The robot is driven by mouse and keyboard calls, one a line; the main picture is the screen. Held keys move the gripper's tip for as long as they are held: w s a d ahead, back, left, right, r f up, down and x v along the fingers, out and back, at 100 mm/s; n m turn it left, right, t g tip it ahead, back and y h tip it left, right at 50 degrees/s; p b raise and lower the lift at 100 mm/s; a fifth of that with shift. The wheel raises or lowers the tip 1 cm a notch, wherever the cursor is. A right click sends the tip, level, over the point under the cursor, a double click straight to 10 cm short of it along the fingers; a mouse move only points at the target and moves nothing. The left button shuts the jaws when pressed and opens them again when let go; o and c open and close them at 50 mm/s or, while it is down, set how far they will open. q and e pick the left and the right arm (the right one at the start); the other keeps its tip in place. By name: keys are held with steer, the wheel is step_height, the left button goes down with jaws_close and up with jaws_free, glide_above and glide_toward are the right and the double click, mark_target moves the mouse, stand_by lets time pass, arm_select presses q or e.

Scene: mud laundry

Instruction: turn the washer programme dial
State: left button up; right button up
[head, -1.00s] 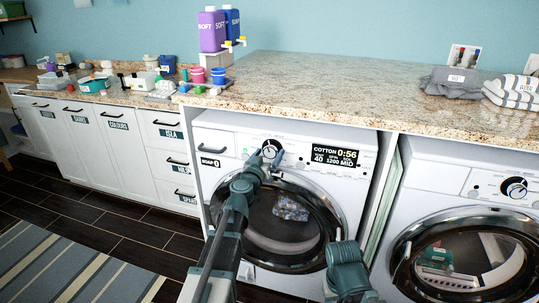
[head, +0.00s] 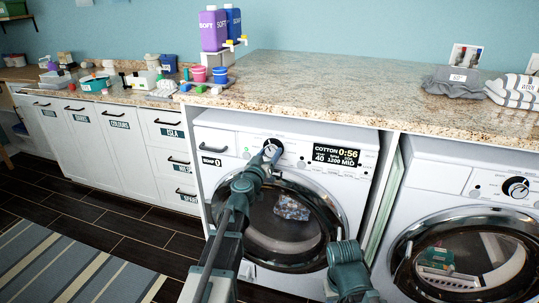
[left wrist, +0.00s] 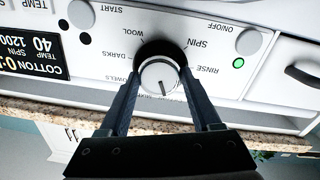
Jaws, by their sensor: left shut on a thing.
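The washer programme dial (head: 272,149) is a round silver knob with a black base on the left washer's white panel. In the left wrist view the dial (left wrist: 160,76) appears upside down, with labels including WOOL, DARKS, SPIN and RINSE around it. My left gripper (head: 271,156) is at the dial, its two dark fingers (left wrist: 160,92) on either side of the knob, shut on it. A dark mark on the knob's face points toward the bottom of the wrist view. The display (head: 335,157) reads COTTON 0:56, 40, 1200 MID. My right gripper is not in view.
The washer's round glass door (head: 285,222) is below the dial, with cloth inside. A granite counter (head: 330,90) overhangs the panel. A second machine (head: 470,215) stands to the right.

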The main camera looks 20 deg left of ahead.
arm_select(q)
steer(key=n, duration=0.8)
steer(key=shift+f+b, duration=0.1)
steer(key=shift+b, duration=0.2)
steer(key=n, duration=0.7)
steer(key=shift+y, duration=0.3)
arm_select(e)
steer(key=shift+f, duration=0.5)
arm_select(q)
steer(key=o, duration=1.4)
